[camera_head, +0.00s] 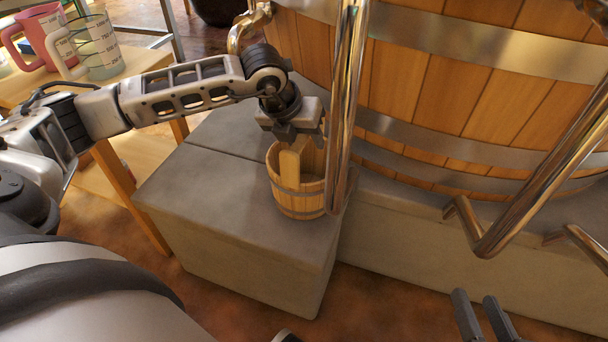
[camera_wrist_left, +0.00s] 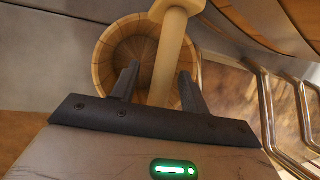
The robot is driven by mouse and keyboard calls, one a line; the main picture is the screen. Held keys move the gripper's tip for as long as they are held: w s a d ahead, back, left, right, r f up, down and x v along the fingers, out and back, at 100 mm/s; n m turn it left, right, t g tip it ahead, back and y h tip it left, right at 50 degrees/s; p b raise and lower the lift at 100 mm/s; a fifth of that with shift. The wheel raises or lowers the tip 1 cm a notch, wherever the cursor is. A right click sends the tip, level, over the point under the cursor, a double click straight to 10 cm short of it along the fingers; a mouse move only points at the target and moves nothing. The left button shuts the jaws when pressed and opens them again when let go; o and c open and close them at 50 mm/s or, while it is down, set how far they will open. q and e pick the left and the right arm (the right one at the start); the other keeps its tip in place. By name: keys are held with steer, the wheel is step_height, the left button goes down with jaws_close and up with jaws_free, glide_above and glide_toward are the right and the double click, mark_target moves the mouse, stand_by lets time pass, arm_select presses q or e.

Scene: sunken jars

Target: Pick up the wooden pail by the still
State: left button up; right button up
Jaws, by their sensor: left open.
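The wooden pail (camera_head: 298,196) stands upright on the grey stone step, beside the large wooden vat (camera_head: 440,85). My left gripper (camera_head: 292,138) is above the pail, pointing down at the top of the handle. In the left wrist view the open fingers (camera_wrist_left: 158,88) are on either side of the handle (camera_wrist_left: 169,58), with the round pail (camera_wrist_left: 115,52) below. Whether a finger touches the handle is not clear. My right gripper (camera_head: 484,316) is at the lower right, its fingers apart and empty.
A shiny metal rail (camera_head: 346,95) rises just right of the pail, and another rail (camera_head: 535,170) is further right. The grey step (camera_head: 230,215) is bare left of the pail.

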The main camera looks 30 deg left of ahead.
arm_select(q)
jaws_close()
steer(key=shift+r, duration=0.1)
